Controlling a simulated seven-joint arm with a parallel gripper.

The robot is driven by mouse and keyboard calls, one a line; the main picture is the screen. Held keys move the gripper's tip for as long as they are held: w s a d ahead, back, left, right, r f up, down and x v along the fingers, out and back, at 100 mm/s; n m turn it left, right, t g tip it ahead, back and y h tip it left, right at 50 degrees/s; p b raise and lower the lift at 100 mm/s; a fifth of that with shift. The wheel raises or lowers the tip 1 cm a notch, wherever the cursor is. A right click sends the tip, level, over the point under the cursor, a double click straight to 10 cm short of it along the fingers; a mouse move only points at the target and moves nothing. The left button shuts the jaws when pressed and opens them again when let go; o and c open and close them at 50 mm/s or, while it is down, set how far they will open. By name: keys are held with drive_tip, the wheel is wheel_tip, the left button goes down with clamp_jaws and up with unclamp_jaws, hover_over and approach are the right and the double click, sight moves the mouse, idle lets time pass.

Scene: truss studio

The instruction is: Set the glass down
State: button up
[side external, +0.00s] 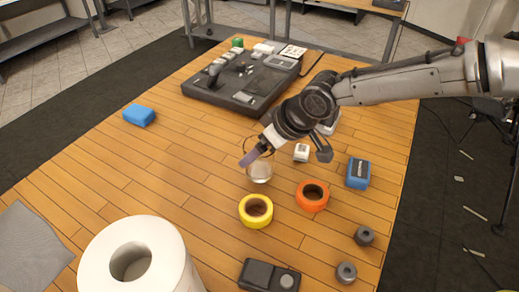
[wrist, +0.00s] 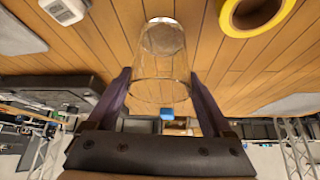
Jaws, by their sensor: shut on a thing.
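The clear glass (side external: 260,171) is near the middle of the wooden table, behind the yellow tape roll. In the wrist view the glass (wrist: 160,62) stands between the two purple fingers, with its rim toward the palm and its base away. My gripper (side external: 252,157) is shut on the glass; its fingers also show in the wrist view (wrist: 160,84). The glass looks low over the tabletop, but I cannot tell whether its base touches the wood.
A yellow tape roll (side external: 256,211) and an orange tape roll (side external: 312,195) lie close in front. A paper roll (side external: 140,255) stands front left. The table left of the glass is clear.

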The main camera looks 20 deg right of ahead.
drive_tip(key=shift+f, duration=0.2)
drive_tip(key=shift+f, duration=0.15)
drive_tip(key=o, duration=1.4)
drive_tip(key=shift+f, duration=0.1)
drive_tip(key=shift+o, duration=0.2)
drive_tip(key=shift+s+d+r, duration=0.1)
drive_tip(key=shift+s+r, duration=0.05)
drive_tip(key=shift+r, duration=0.35)
drive_tip(key=v, duration=1.1)
drive_tip(key=shift+s+d+r, duration=0.1)
drive_tip(key=shift+d+r, duration=0.05)
